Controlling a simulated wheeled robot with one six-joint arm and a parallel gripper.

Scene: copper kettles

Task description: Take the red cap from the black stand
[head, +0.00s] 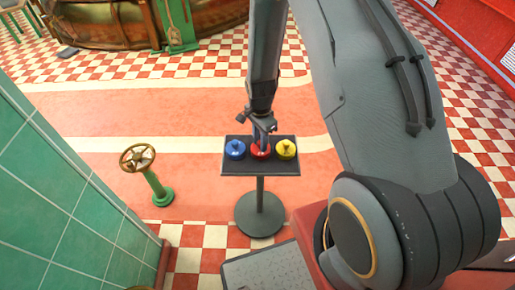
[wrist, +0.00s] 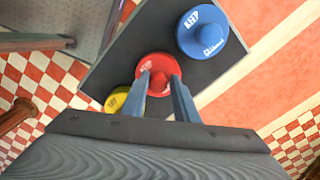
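The red cap (head: 260,151) sits in the middle of the black stand's top (head: 232,170), between a blue cap and a yellow cap. In the wrist view the red cap (wrist: 152,68) is upright on the black plate (wrist: 125,52). My gripper (head: 262,143) is right over it, pointing down. In the wrist view my gripper's two fingers (wrist: 161,82) are apart, with the red cap's raised middle between them. A gap seems to show beside it, so the fingers look open. The fingers hide part of the cap's near side.
The blue cap (head: 235,149) is left of the red cap and the yellow cap (head: 287,149) is right, both close by. A brass handwheel on a green post (head: 159,190) stands to the left. A green tiled wall (head: 60,190) edges the left side.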

